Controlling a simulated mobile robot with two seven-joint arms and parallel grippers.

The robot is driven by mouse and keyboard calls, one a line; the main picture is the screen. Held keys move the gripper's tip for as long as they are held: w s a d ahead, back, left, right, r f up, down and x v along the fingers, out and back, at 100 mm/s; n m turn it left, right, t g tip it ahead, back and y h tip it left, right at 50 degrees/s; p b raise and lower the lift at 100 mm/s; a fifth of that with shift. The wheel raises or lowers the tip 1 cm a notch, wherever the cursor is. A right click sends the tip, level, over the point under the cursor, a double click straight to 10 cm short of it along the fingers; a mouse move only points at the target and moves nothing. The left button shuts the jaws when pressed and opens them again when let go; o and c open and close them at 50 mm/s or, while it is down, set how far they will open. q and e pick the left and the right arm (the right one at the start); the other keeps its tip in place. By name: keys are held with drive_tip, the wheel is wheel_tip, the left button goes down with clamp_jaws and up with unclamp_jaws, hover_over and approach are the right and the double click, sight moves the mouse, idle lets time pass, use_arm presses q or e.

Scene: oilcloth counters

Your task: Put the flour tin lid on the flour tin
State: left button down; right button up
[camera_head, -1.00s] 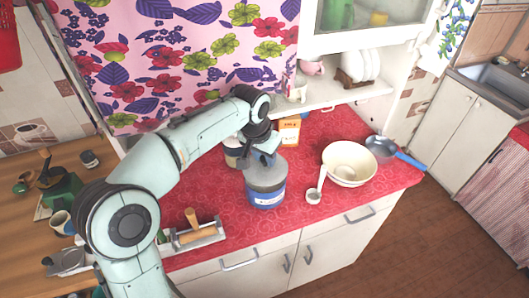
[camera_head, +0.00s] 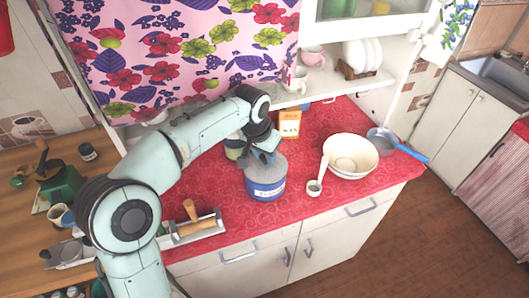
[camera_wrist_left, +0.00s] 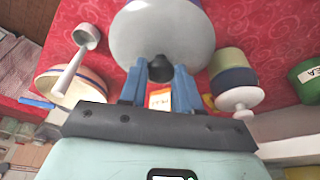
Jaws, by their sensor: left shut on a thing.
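The flour tin (camera_head: 266,190) is blue with a pale label band and stands upright on the red counter in the head view. The grey round lid (camera_head: 266,171) is at the tin's top; whether it is fully seated I cannot tell. In the left wrist view the lid (camera_wrist_left: 160,35) fills the upper middle, with its dark knob between my fingers. My left gripper (camera_head: 266,156) is shut on the lid's knob from above; its blue fingers also show in the left wrist view (camera_wrist_left: 160,78). My right gripper is not in view.
A cream bowl (camera_head: 362,157), a small ladle (camera_head: 314,187) and a blue-handled pan (camera_head: 385,143) are to the right. An orange box (camera_head: 289,125) and another tin (camera_head: 233,148) stand behind. A wooden-handled tool caddy (camera_head: 198,229) is left. Red counter in front is clear.

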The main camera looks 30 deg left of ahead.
use_arm(q)
drive_tip(key=shift+f, duration=0.3)
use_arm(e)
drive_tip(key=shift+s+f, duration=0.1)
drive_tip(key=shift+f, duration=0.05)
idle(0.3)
use_arm(q)
drive_tip(key=c, duration=0.7)
unclamp_jaws()
drive_tip(key=shift+r, duration=0.1)
drive_tip(key=shift+r+p, duration=0.45)
drive_tip(key=shift+r, duration=0.45)
drive_tip(key=shift+r+p, duration=1.2)
drive_tip(key=shift+r, duration=0.9)
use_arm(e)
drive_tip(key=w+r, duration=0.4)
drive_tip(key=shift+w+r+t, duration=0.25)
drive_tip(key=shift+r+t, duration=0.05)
use_arm(q)
drive_tip(key=shift+f, duration=0.1)
